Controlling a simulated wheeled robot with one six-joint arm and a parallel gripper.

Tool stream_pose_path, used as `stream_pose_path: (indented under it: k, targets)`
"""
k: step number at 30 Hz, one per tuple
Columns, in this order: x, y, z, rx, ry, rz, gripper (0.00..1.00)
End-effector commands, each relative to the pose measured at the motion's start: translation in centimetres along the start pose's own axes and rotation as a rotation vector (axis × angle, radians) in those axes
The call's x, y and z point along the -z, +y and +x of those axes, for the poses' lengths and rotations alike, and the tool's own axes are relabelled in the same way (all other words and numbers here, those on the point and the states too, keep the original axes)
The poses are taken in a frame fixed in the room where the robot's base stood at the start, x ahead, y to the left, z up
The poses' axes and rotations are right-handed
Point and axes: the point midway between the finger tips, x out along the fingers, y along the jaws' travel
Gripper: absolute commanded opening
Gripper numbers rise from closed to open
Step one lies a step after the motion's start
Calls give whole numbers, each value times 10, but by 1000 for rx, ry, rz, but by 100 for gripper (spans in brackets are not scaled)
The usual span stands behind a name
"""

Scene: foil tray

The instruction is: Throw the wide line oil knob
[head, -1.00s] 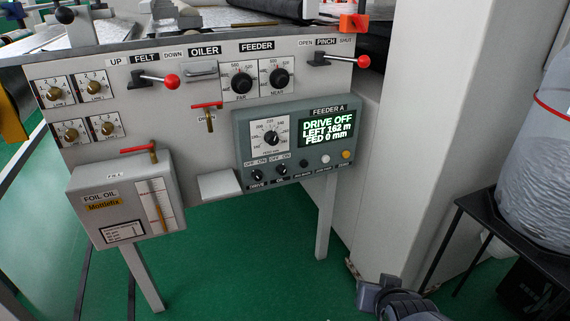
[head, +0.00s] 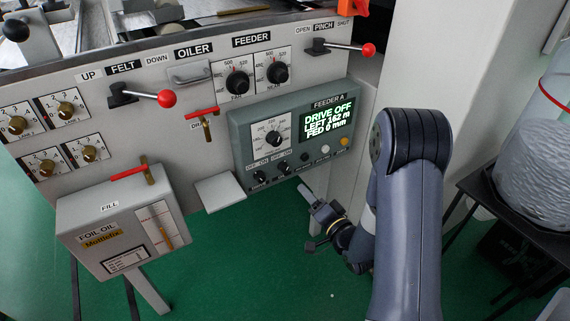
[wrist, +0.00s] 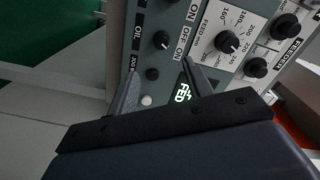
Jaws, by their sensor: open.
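Several brass knobs on white numbered plates (head: 65,108) sit at the left of the grey machine front. Their small labels are too blurred for me to tell which is the wide line one. In the wrist view one black knob (wrist: 161,40) shows beyond the fingers. My gripper (head: 306,190) is just below the box's lower edge, right of these knobs. In the wrist view my gripper (wrist: 160,82) is open and empty, its fingers apart in front of the panel.
The Feeder A screen (head: 327,125) reads DRIVE OFF, LEFT 162 m, FED 0 mm. Red-handled levers (head: 167,99) stick out above. The foil oil box (head: 120,225) juts out at lower left, beside a small grey ledge (head: 219,191). A grey column stands at right.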

Motion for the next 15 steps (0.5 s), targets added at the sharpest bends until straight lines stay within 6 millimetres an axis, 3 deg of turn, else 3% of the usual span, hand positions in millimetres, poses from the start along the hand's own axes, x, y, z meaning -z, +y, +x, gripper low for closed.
stream_pose_path:
  k: [5,15]
  targets:
    - [-2,-1,10,20,-2,18,48]
    - [-3,-2,71,20,-3,15,48]
